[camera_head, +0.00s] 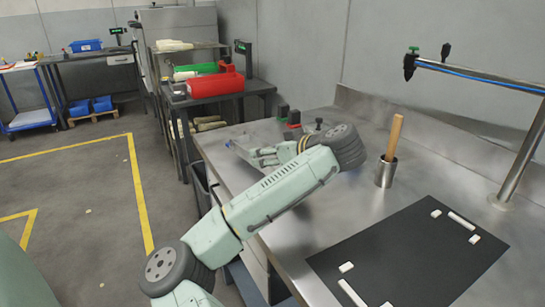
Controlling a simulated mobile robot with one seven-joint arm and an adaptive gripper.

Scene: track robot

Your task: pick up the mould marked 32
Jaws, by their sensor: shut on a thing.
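My gripper (250,153) is at the left end of my arm's wrist, low over the far left part of the steel bench (230,172). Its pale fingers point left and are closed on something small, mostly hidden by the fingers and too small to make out. I cannot read a 32 or any other marking, so I cannot tell which thing is the mould marked 32. Whether the held thing touches the bench is also unclear.
A wooden-handled tool (394,135) stands in a metal cup (386,174). A black mat (400,255) with white pieces lies at front right, near a metal post (522,160).

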